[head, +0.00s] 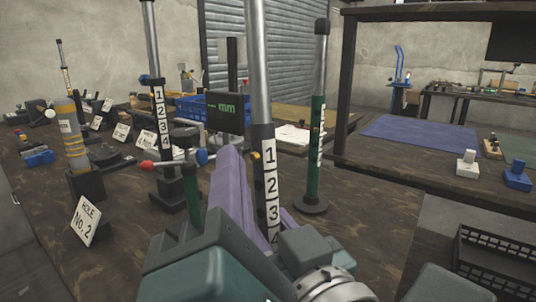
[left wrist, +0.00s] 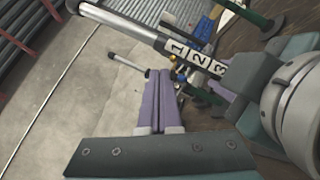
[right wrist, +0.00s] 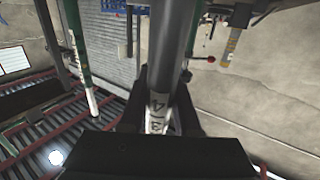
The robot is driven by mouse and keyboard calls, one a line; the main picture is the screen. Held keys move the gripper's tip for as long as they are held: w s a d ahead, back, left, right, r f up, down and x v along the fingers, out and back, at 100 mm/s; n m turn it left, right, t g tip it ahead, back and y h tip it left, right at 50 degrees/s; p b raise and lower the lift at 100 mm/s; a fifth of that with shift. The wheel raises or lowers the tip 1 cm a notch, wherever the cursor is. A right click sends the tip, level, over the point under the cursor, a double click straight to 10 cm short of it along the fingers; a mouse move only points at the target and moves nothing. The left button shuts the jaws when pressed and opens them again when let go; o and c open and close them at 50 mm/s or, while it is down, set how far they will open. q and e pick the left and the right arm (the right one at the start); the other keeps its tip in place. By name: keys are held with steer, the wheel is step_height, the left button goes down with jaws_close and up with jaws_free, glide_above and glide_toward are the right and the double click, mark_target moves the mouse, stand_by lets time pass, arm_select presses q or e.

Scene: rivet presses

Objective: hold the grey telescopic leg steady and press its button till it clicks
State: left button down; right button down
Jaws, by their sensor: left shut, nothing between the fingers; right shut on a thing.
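The grey telescopic leg (head: 266,165) stands upright close to me, a silver tube rising from a dark sleeve with a white number strip. It also shows in the left wrist view (left wrist: 205,60) and the right wrist view (right wrist: 182,35). A small brass button (head: 256,157) sits on the sleeve's left side near its top. My left gripper (head: 230,154) has purple fingers, shut and empty, left of the sleeve near the button's height; I cannot tell whether they touch it. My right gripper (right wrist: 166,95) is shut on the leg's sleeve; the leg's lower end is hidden.
A green leg (head: 317,140) stands on a round foot just right. Another numbered leg (head: 158,110) stands in a dark base behind left, near a red-knobbed lever (head: 147,164). A "HOLE No. 2" sign (head: 86,220) and a screen (head: 226,112) stand on the table.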

arm_select(q)
steer(key=shift+w+d, duration=0.2)
steer(key=shift+w, duration=0.15)
steer(key=shift+w+d, duration=0.5)
steer(key=shift+w, duration=0.1)
stand_by(1.3)
steer(key=shift+s, duration=0.1)
steer(key=shift+s+a, duration=0.7)
steer(key=shift+s, duration=0.2)
steer(key=shift+s+a+r, duration=0.1)
steer(key=shift+s+a, duration=0.65)
steer(key=shift+s, duration=0.25)
steer(key=shift+s+a+r, duration=0.1)
steer(key=shift+s+a, duration=0.65)
steer(key=shift+s, duration=0.25)
